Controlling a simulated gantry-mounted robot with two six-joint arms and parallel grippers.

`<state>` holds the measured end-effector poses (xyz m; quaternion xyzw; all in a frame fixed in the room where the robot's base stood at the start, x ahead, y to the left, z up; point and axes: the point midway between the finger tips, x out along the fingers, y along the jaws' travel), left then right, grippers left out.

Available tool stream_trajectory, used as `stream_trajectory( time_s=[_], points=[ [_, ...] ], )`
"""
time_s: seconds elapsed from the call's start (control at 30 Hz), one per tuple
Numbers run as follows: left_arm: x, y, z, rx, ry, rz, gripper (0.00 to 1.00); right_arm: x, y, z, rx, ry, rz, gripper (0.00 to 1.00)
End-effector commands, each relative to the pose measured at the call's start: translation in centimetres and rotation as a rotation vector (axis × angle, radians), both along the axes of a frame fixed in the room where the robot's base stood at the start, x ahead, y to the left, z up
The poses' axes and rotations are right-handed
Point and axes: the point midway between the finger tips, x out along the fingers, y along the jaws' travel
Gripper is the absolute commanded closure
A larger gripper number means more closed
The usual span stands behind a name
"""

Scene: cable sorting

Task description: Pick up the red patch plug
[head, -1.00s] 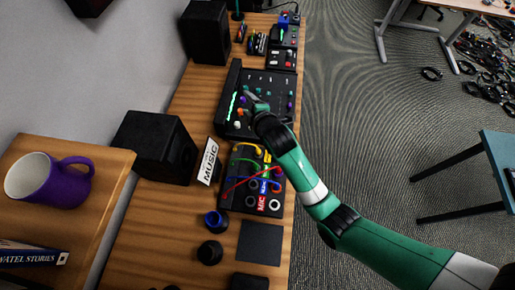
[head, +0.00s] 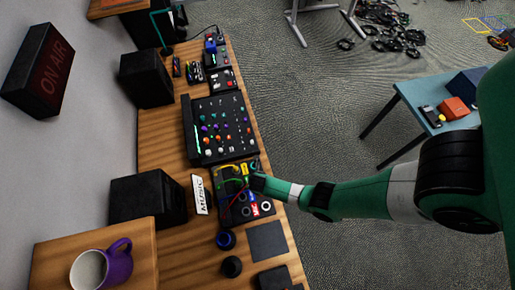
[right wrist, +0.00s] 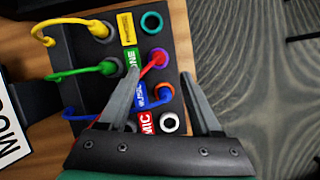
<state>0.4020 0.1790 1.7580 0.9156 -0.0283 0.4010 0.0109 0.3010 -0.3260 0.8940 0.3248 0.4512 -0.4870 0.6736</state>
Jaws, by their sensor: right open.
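The patch box (head: 226,190) lies on the wooden desk and also shows in the right wrist view (right wrist: 181,45). It has coloured ring sockets and labels. The red patch plug (right wrist: 157,59) sits at a purple-ringed socket, with its red cable running down-left behind my gripper's left finger. The red cable also shows in the head view (head: 234,208). My right gripper (right wrist: 161,75) is open and empty above the box, its fingers spread to either side of the red plug's column, the tips just below the plug in the picture. My left gripper is not in view.
Yellow (right wrist: 72,22), green (right wrist: 84,72) and blue (right wrist: 76,114) cables are close to my left finger. A mixer (head: 190,128) stands beyond the box.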

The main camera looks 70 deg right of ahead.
Motion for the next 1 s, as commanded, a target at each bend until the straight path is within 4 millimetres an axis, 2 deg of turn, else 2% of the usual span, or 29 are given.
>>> stream_trajectory(
  time_s=[0.03, 0.1, 0.37, 0.6, 0.7, 0.97, 1.0],
  points=[
    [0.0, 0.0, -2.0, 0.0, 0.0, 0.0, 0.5, 0.1, -0.4, -1.9, 0.0, -0.001, -0.003, 0.35],
    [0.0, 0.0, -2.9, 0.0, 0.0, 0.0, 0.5, 0.3, -0.7, -2.6, 0.001, -0.002, -0.002, 0.35],
    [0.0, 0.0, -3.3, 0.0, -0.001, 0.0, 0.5, 0.4, -1.1, -2.9, -0.001, -0.002, -0.001, 0.35],
    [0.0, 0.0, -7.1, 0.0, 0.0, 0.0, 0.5, 0.8, -2.0, -6.3, -0.001, -0.003, -0.002, 0.35],
    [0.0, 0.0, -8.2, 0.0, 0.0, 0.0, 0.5, 1.0, -2.6, -7.5, 0.0, -0.001, -0.003, 0.35],
    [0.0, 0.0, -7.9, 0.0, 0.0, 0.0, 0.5, 1.1, -2.7, -7.3, 0.0, -0.002, 0.0, 0.35],
    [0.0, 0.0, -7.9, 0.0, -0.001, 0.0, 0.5, 1.1, -2.7, -7.3, 0.0, -0.002, 0.0, 0.42]
  ],
)
